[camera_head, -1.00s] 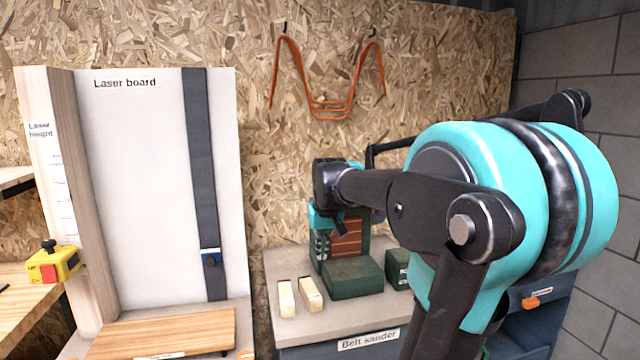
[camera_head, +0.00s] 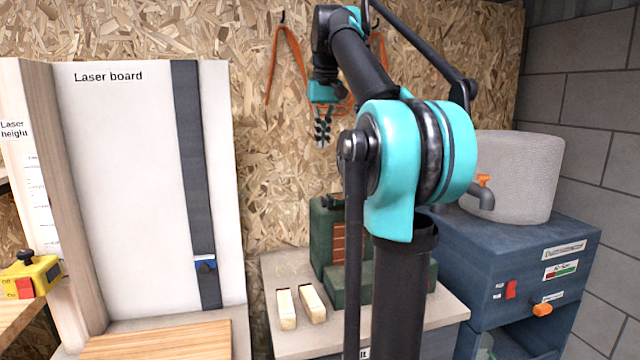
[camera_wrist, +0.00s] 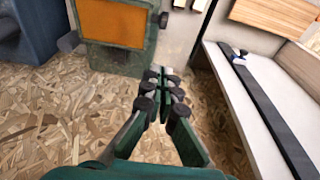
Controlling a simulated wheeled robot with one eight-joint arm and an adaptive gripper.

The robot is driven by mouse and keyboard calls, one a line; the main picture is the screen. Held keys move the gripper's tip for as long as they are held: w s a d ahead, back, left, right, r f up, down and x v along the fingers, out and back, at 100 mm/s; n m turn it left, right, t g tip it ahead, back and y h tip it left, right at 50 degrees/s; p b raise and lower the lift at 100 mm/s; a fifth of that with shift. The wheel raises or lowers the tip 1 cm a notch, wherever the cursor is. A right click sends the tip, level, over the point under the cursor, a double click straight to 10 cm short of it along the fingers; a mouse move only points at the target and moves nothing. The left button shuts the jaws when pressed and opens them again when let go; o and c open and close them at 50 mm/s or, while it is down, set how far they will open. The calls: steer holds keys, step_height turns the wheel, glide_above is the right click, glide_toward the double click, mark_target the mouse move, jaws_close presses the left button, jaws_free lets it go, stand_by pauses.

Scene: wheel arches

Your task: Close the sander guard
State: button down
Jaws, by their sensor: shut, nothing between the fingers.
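The belt sander (camera_head: 322,228) is a dark green machine with an orange-brown belt face, standing on the pale bench behind my arm. A dark knob (camera_head: 331,202) shows at its top. My gripper (camera_head: 322,143) is shut and empty, pointing down, raised above the sander before the chipboard wall. In the wrist view its fingertips (camera_wrist: 165,76) are apart from the sander. My arm hides the sander's right part.
Two pale wood blocks (camera_head: 298,305) lie on the bench (camera_head: 277,268) left of the sander. The laser board (camera_head: 130,190) stands at left. A blue cabinet (camera_head: 535,265) with a grey drum (camera_head: 520,175) stands at right. Orange straps (camera_head: 287,62) hang behind my gripper.

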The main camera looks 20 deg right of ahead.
step_height(320, 180, down, 12)
steer(key=shift+f, duration=0.25)
steer(key=shift+s+f, duration=0.15)
steer(key=shift+f, duration=0.1)
steer(key=shift+s+f, duration=0.1)
stand_by(0.5)
